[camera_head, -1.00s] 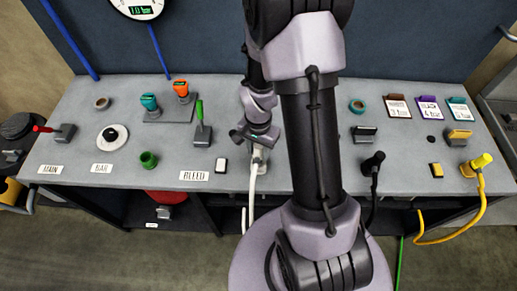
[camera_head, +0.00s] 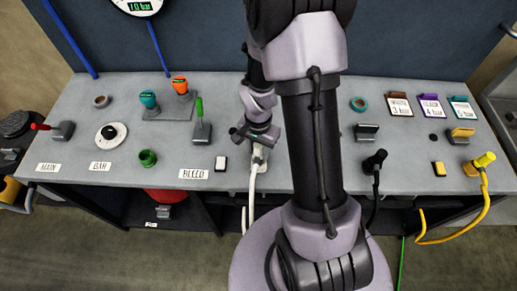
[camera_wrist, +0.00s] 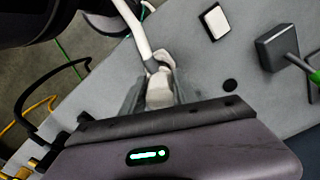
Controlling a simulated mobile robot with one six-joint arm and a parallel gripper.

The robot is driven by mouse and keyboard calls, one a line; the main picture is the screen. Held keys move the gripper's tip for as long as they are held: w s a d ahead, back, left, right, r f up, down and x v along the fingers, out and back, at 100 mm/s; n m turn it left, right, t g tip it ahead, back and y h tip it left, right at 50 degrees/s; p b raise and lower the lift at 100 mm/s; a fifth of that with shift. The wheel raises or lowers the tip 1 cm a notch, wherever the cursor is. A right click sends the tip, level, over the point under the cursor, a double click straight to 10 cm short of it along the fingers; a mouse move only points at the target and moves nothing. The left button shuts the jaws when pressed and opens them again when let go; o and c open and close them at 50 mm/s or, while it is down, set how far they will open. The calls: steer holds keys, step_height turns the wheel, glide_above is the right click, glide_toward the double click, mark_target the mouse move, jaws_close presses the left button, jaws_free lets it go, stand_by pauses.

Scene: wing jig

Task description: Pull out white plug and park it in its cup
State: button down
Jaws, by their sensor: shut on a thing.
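The white plug (camera_wrist: 160,88) with its white hose (camera_wrist: 132,28) sits between the jaws of my gripper (camera_wrist: 152,95) in the wrist view. My gripper is shut on it. In the head view the plug (camera_head: 258,155) shows just below my gripper (camera_head: 256,138) at the table's front edge, and the hose (camera_head: 251,195) hangs down over that edge. The plug appears to be at its socket; whether it is still seated I cannot tell. I cannot make out for certain which cup is the white one.
A black plug (camera_head: 375,160) and a yellow plug (camera_head: 483,160) stand to the right with their hoses. A green-handled lever (camera_head: 200,125) and a white block (camera_head: 221,163) are to the left. My arm hides the table's middle.

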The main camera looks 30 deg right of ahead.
steer(key=shift+f, duration=0.35)
steer(key=shift+f+b, duration=1.15)
steer(key=shift+b, duration=0.25)
steer(key=c, duration=0.8)
jaws_free()
steer(key=shift+c, duration=0.2)
steer(key=shift+r, duration=0.1)
step_height(320, 180, up, 17)
steer(key=p, duration=0.4)
steer(key=shift+r+p, duration=0.2)
steer(key=shift+p, duration=0.1)
